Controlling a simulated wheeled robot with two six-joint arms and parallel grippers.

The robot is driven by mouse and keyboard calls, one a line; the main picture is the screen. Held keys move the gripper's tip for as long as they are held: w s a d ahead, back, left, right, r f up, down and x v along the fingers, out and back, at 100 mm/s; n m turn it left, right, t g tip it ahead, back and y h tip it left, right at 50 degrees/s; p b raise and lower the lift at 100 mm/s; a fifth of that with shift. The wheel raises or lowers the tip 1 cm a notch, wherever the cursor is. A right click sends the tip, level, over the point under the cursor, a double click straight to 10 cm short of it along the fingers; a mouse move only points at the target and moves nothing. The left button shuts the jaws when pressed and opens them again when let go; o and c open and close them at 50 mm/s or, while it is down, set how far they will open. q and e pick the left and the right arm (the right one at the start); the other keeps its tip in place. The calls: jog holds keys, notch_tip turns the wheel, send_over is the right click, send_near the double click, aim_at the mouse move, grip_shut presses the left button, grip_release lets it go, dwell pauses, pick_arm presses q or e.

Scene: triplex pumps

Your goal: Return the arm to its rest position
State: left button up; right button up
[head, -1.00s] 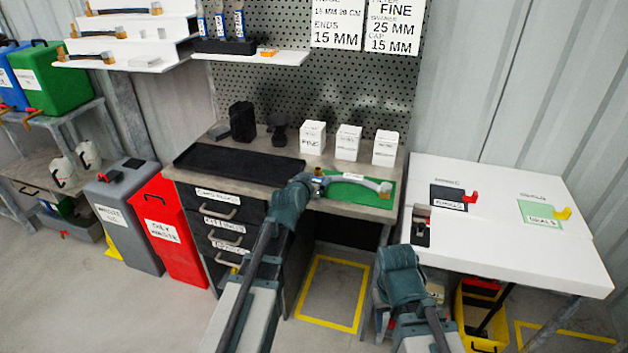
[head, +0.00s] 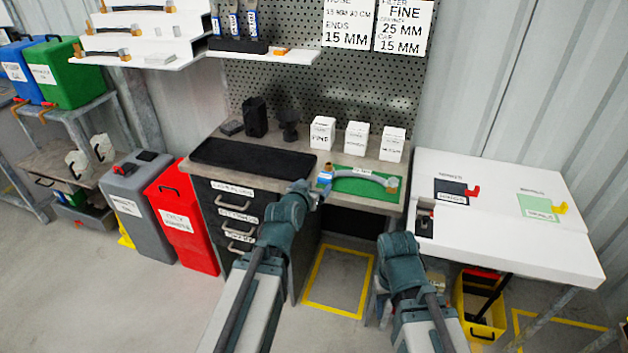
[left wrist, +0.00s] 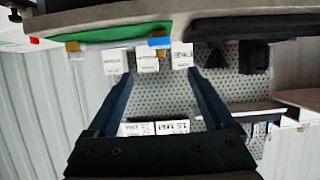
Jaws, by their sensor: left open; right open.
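My left gripper (head: 314,192) is in front of the grey workbench's edge, just below the left end of the hose; in the left wrist view its fingers (left wrist: 163,80) are spread with nothing between them. The grey hose (head: 365,175) with brass and blue at its left end lies on the green mat (head: 372,187). My right gripper (head: 400,243) is low, in front of the gap between the bench and the white table; its fingertips are hard to make out.
The bench holds a black tray (head: 250,158) and white boxes (head: 357,139). The white table (head: 510,225) stands at the right, with a yellow bin (head: 480,308) below. Grey and red bins (head: 182,220) stand at the left. The floor in front is open.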

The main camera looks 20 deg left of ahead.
pick_arm(q)
jog(key=shift+s, duration=0.15)
dwell(0.5)
jog(key=s+d+f+m+g+h+p, duration=0.1)
jog(key=s+d+f+g+p, duration=0.15)
jog(key=s+d+g, duration=0.2)
jog(key=s+d+f+m+g+p, duration=0.1)
jog(key=s+d+f+m+g, duration=0.1)
jog(key=s+d+f+g, duration=0.25)
jog(key=s+d+g+y+p, duration=0.1)
jog(key=s+d+g, duration=0.1)
jog(key=s, duration=0.5)
jog(key=s+d+g+y+p, duration=0.1)
jog(key=s+d+g, duration=0.1)
jog(key=s, duration=0.5)
jog(key=shift+f+g+y, duration=0.2)
jog(key=shift+g+y, duration=0.2)
jog(key=shift+g, duration=0.1)
